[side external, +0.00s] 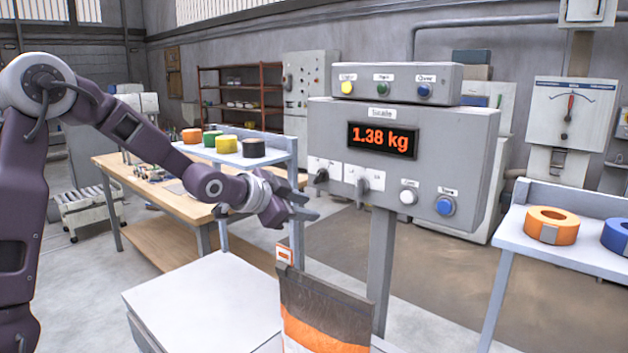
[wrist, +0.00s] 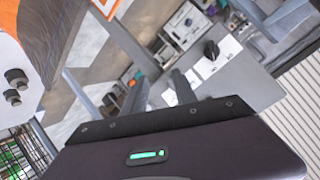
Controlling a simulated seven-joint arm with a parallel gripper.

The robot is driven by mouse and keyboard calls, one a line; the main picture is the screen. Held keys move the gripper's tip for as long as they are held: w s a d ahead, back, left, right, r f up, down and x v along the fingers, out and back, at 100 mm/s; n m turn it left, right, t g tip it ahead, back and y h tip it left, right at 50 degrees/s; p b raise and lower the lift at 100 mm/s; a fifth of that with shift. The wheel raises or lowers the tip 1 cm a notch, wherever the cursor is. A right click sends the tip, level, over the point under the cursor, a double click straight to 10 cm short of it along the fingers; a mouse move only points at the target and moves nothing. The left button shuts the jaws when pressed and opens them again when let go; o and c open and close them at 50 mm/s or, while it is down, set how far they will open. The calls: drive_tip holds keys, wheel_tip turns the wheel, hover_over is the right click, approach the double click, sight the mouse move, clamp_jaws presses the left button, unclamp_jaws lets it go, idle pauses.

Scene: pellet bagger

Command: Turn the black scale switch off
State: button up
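The grey scale box (side external: 480,150) stands on a post, and its display (side external: 382,140) is lit with 1.38 kg in orange. The black scale switch (side external: 321,176) is a small knob on a white plate at the box's lower left. It also shows in the wrist view (wrist: 211,50), up and right of the fingers. A grey switch (side external: 363,190) sits just right of it. My gripper (side external: 310,206) is below and slightly left of the black switch, apart from it. Its two fingers stand apart with nothing between them; they also show in the wrist view (wrist: 157,82).
White and blue buttons (side external: 444,206) are on the box's lower right. Yellow, green and blue buttons (side external: 383,87) sit on top. A shelf with tape rolls (side external: 253,148) is behind my gripper.

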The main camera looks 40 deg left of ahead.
drive_tip(key=w+a+t, duration=0.2)
drive_tip(key=w+a, duration=0.2)
drive_tip(key=w, duration=0.1)
drive_tip(key=n+t, duration=0.1)
drive_tip(key=t, duration=0.2)
approach(317, 178)
drive_tip(key=w, duration=0.8)
drive_tip(key=shift+w+f, duration=0.1)
drive_tip(key=shift+w, duration=0.3)
clamp_jaws()
